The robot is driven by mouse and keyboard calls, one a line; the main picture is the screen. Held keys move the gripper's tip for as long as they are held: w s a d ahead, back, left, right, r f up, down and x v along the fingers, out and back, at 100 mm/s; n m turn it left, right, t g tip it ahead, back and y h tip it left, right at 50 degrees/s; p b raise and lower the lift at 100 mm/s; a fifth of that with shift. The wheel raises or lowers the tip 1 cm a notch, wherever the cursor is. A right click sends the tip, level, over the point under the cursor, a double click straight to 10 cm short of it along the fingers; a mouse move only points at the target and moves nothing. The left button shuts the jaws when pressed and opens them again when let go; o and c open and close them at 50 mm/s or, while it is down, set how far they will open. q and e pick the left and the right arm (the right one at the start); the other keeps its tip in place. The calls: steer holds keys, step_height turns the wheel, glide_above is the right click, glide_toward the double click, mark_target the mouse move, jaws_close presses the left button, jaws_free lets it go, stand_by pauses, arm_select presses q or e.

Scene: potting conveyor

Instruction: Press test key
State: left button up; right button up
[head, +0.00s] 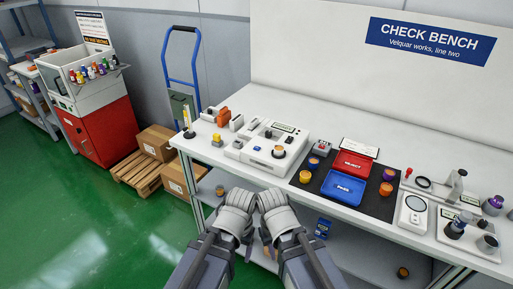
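A white tester (252,151) stands on the left part of the bench, with a small display (283,127) at its back edge.
A dark mat holds a red REJECT tray (353,163), a blue PASS tray (343,188) and several round parts. A small box with a red button (321,147) stands right of the tester. A white scale (413,212) and a clamp fixture (450,187) stand at right.

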jaws_close()
stand_by(1.3)
